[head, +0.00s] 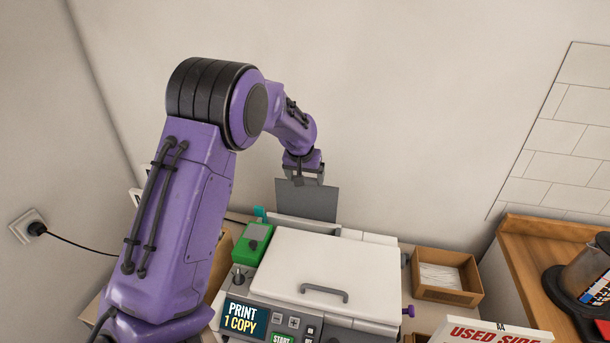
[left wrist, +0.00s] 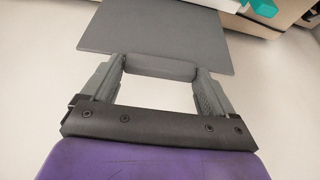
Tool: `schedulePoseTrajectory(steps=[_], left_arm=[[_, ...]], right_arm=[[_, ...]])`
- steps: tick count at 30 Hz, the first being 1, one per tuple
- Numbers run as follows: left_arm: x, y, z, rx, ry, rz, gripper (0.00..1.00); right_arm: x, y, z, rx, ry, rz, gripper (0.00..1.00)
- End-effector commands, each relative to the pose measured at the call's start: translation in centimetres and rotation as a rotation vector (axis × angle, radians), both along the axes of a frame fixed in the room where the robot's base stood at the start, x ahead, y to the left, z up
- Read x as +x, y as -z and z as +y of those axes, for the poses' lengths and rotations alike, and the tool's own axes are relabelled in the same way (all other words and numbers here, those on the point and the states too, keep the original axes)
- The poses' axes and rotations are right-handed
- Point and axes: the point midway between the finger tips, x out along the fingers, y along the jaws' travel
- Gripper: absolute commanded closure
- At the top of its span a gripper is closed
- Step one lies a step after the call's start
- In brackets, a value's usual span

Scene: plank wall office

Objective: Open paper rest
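The paper rest is a flat dark grey plate (head: 308,202) standing up at the back of the white-lidded printer (head: 325,265). In the left wrist view the plate (left wrist: 155,38) lies just beyond my fingertips, with a narrower grey bar (left wrist: 160,68) at its near edge. My left gripper (head: 303,178) is at the plate's upper edge, pointing down. In the left wrist view its two fingers (left wrist: 158,76) stand wide apart, one at each end of the bar. I cannot tell whether they press on it. My right gripper is not in view.
A green device (head: 252,243) sits on the printer's left. An open cardboard box (head: 446,277) stands to its right. A wooden counter (head: 540,240) with a coffee maker is at the far right. The wall is close behind the plate.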

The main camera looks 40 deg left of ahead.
Motion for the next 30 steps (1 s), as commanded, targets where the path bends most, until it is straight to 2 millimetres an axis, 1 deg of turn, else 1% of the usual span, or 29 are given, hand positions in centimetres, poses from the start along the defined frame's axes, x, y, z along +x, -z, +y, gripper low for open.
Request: schedulePoseTrajectory(steps=[7,10,13,18,21,25,30], left_arm=[[0.0,0.0,0.0,0.000,0.000,0.001,0.00],[-0.2,-0.6,-0.2,0.000,0.000,-0.002,0.00],[-0.8,-2.3,-0.5,0.000,0.001,-0.004,0.00],[-2.2,-6.2,-1.3,0.001,0.001,-0.004,0.00],[-2.9,-8.0,-1.6,0.001,0.000,-0.002,0.00],[-3.4,-9.3,-1.9,0.000,-0.001,0.000,0.00],[-3.5,-9.7,-1.9,-0.001,-0.001,0.002,0.00]], right_arm=[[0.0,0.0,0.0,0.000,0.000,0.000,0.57],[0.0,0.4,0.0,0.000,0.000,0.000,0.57],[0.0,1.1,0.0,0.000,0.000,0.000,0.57],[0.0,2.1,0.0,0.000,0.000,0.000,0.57],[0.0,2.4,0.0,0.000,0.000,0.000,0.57],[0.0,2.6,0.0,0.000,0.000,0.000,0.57],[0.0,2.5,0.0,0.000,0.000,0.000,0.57]])
